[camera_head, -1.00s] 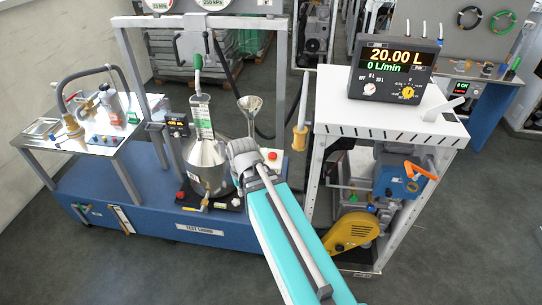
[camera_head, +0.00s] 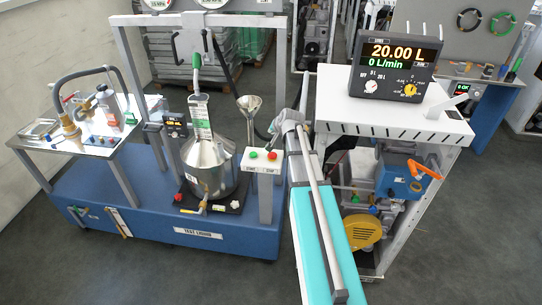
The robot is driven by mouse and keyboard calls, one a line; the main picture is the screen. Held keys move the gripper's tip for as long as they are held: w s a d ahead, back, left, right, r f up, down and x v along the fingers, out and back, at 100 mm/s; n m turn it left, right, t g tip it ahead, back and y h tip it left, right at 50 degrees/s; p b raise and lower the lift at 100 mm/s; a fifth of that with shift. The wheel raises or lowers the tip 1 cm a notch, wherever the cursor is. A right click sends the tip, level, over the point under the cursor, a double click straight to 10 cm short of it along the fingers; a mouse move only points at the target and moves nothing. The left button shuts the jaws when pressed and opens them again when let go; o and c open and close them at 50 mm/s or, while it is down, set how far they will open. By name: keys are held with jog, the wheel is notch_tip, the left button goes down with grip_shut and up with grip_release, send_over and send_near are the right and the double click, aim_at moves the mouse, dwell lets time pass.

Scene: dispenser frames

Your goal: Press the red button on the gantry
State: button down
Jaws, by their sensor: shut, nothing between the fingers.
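The red button (camera_head: 272,156) sits on a small white control box (camera_head: 262,168) on the right post of the gantry (camera_head: 281,70), to the right of a green button (camera_head: 253,155).
A metal can (camera_head: 210,172) stands under the gantry, with a funnel (camera_head: 250,108) beside its post. A white-topped cabinet (camera_head: 380,120) with a flow display (camera_head: 395,70) stands close to my arm's right. A side table (camera_head: 100,145) with fittings is left.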

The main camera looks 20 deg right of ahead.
aim_at(272, 155)
jog(key=shift+f, duration=0.15)
notch_tip(272, 155, down, 8)
jog(key=b, duration=0.8)
jog(key=shift+f+b, duration=0.25)
jog(key=shift+b, duration=0.15)
jog(key=shift+s+f+b, duration=0.1)
jog(key=shift+f+b, duration=0.8)
dwell(2.5)
jog(key=shift+r, duration=0.2)
jog(key=shift+r+p, duration=0.75)
jog(key=shift+p, duration=0.2)
jog(key=shift+r+p, duration=2.45)
jog(key=shift+r, duration=0.05)
